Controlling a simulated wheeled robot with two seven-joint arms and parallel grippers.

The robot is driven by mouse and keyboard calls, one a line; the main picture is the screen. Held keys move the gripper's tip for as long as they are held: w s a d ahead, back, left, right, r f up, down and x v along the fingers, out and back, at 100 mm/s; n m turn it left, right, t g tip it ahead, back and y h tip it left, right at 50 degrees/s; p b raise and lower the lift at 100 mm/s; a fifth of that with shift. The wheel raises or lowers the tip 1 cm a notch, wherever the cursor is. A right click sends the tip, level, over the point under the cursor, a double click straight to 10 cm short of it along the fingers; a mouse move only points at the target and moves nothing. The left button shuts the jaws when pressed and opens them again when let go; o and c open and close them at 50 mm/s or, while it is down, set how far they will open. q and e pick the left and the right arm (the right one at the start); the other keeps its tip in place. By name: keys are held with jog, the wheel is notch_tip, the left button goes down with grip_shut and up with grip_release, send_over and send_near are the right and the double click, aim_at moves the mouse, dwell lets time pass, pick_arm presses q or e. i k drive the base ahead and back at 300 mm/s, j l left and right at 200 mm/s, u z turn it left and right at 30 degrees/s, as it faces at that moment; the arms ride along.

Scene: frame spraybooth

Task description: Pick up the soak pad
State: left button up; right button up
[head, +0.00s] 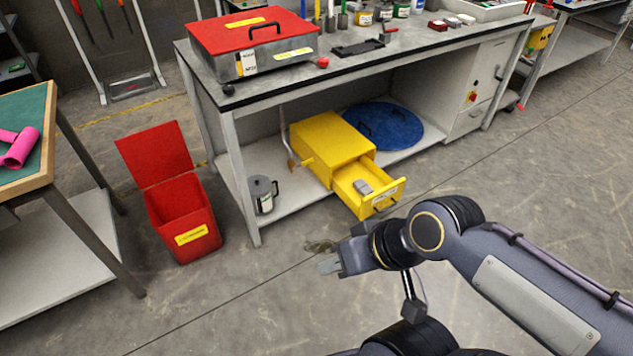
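A small grey block (362,187) lies in the pulled-out drawer (381,203) of a yellow cabinet (331,148) under the workbench. It may be the soak pad, but I cannot tell for sure. My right gripper (326,257) is in front of the bench, lower left of the drawer in the picture and apart from the grey block. I cannot make out its finger gap clearly. A small brownish patch (316,246) shows by its fingertips; I cannot tell what it is. My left gripper is not in view.
A red open-lidded bin (182,215) stands left of the bench. A grey can (263,194) and a blue round lid (384,126) are on the lower shelf. A red-lidded metal box (252,45) sits on the bench top (390,57). The floor in front is clear.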

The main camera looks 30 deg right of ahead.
aim_at(362, 187)
jog(key=i+l+u, duration=0.15)
jog(key=l+u, duration=0.3)
jog(key=l, duration=0.3)
jog(key=l+u, duration=0.4)
jog(key=l, duration=0.35)
jog(key=l+u, duration=0.45)
jog(key=l, duration=0.3)
jog(key=k+l, duration=0.1)
jog(key=l, duration=0.4)
jog(key=k+l, duration=0.1)
jog(key=l, duration=0.4)
jog(key=k+l, duration=0.1)
jog(key=l, duration=0.4)
jog(key=k+l, duration=0.1)
jog(key=l, duration=0.4)
jog(key=k+l+u, duration=0.1)
jog(key=l, duration=0.4)
